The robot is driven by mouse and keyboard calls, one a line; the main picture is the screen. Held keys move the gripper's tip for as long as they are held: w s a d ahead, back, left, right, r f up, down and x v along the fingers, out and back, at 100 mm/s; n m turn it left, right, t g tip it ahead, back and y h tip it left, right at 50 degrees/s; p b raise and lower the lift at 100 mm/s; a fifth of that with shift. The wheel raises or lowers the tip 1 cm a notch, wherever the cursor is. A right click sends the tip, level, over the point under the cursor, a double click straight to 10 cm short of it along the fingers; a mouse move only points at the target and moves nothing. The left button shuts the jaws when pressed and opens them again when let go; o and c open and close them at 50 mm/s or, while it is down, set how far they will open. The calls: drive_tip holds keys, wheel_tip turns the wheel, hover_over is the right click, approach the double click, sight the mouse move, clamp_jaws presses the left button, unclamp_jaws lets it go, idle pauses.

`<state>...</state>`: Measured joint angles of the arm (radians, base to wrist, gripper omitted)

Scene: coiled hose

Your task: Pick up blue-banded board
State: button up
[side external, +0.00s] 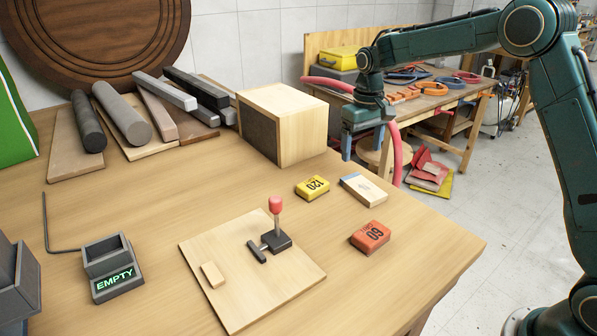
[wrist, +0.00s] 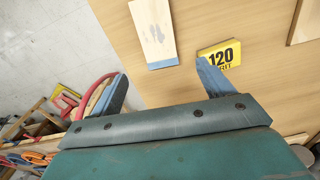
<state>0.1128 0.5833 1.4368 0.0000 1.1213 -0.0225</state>
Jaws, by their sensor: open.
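The blue-banded board (side external: 363,190) is a short, pale wooden piece with a blue band at one end. It lies flat near the table's right edge.
A yellow "120" block (side external: 312,188) lies just left of the board, and an orange "60" block (side external: 369,237) lies in front. A large wooden box (side external: 283,125) stands behind. A joystick panel (side external: 252,270) and an "EMPTY" holder (side external: 112,268) are further left. A red hose (side external: 396,155) hangs behind my gripper.

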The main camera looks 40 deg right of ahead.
hover_over(357, 181)
drive_tip(key=shift+s+f, duration=0.2)
drive_tip(key=shift+f, duration=2.1)
drive_tip(key=shift+f, duration=0.1)
drive_tip(key=shift+w+f, duration=0.15)
drive_tip(key=shift+f, duration=2.35)
drive_tip(key=shift+c, duration=0.4)
drive_tip(key=c, duration=1)
